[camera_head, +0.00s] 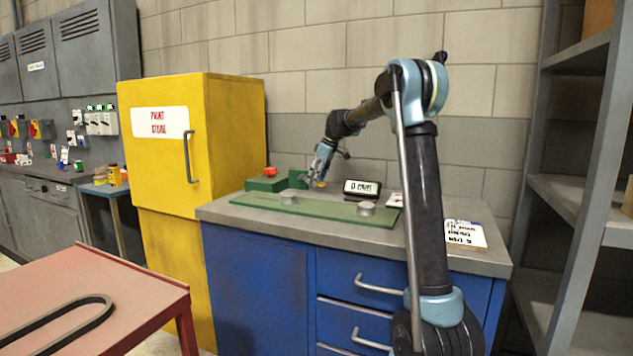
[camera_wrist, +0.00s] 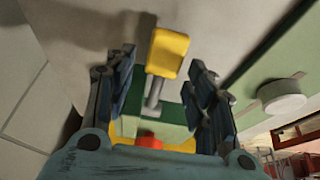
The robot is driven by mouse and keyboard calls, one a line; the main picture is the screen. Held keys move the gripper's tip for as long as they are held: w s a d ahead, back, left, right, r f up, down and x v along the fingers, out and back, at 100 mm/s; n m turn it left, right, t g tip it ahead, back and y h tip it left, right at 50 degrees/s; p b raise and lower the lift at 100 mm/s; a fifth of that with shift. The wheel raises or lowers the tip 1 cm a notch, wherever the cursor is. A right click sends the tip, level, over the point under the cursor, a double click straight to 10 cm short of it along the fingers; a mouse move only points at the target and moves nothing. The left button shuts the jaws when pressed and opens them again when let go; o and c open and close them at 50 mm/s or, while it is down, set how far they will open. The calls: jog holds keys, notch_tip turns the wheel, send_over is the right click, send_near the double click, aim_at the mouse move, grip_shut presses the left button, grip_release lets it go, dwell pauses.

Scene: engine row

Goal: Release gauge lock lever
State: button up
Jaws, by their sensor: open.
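The lever has a yellow grip (camera_wrist: 167,52) on a short grey rod (camera_wrist: 153,95) in the wrist view. It stands by a green block (camera_wrist: 172,112); a small bit of yellow also shows under my gripper in the head view (camera_head: 320,184). My gripper (camera_wrist: 163,65) is open, with one dark finger on each side of the lever and visible gaps to the yellow grip. In the head view my gripper (camera_head: 320,170) points down over the back of the bench, by the green fixture (camera_head: 266,184). A red knob (camera_wrist: 150,141) shows low between the fingers.
A green plate (camera_head: 320,212) bears two grey discs (camera_head: 288,197) (camera_head: 366,208). A gauge display (camera_head: 361,188) stands right of my gripper. A printed card (camera_head: 465,234) lies at the right of the bench (camera_head: 225,211). A yellow cabinet (camera_head: 228,140) stands left, a shelf rack (camera_head: 580,195) right.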

jog(key=shift+f, duration=0.15)
jog(key=shift+c, duration=0.2)
grip_shut()
jog(key=shift+a, duration=0.1)
